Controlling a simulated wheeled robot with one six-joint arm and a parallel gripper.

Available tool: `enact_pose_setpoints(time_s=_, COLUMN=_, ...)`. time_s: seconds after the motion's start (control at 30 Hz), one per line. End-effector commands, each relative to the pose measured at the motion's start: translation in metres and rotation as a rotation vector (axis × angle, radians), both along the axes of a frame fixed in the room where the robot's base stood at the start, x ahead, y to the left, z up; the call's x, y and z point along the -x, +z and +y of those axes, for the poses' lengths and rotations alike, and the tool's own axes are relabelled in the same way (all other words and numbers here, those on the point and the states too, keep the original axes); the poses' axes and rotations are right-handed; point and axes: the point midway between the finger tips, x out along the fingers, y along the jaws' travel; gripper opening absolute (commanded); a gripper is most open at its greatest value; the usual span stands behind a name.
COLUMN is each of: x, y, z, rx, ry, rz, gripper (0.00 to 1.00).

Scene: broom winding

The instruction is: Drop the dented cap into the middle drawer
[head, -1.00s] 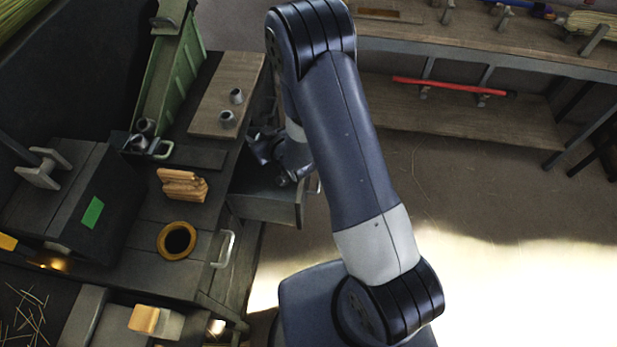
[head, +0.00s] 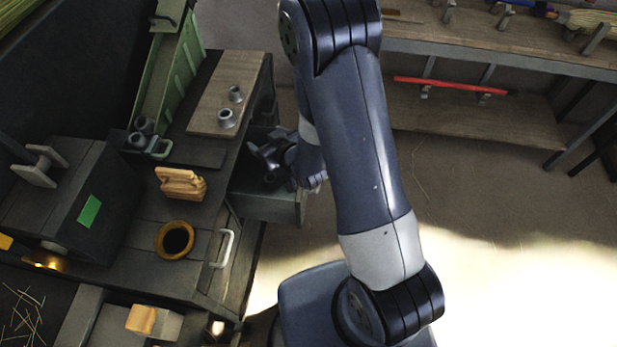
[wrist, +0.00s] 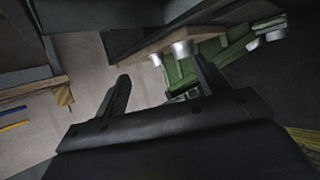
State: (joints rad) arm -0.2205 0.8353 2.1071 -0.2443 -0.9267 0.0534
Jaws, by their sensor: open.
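My gripper (head: 264,158) is over the open drawer (head: 266,207) at the right side of the dark bench. In the wrist view its two fingers (wrist: 165,85) are spread apart, with no cap seen between them. Two grey caps, a far one (head: 235,93) and a near one (head: 226,118), stand on a wooden board. Two more, a cap (head: 146,125) and its neighbour (head: 135,141), sit at the lower end of a green chute. I cannot tell a dent on any of them. The drawer's inside is dark and partly hidden by my gripper and arm.
The green chute (head: 165,85) and wooden board (head: 205,103) lie left of my arm. A wooden block (head: 180,184), an ochre ring (head: 174,240) and a pale handle (head: 225,248) are nearer. A shelf with a red bar (head: 450,88) stands right. The floor between is clear.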

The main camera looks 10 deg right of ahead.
Motion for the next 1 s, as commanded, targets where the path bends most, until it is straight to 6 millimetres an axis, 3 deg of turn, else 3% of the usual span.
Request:
enact_pose_setpoints(time_s=0.2, x=0.03, y=0.015, z=-0.014, rx=0.0, ry=-0.001, rz=-0.002, gripper=0.7)
enact_pose_setpoints(time_s=0.43, x=0.045, y=0.024, z=-0.021, rx=0.0, ry=0.0, rz=-0.001, gripper=0.7)
enact_pose_setpoints(time_s=0.77, x=0.047, y=0.025, z=-0.022, rx=0.0, ry=0.0, rz=0.0, gripper=0.7)
enact_pose_setpoints(time_s=1.0, x=0.033, y=0.018, z=-0.015, rx=0.001, ry=0.001, rz=0.001, gripper=0.7)
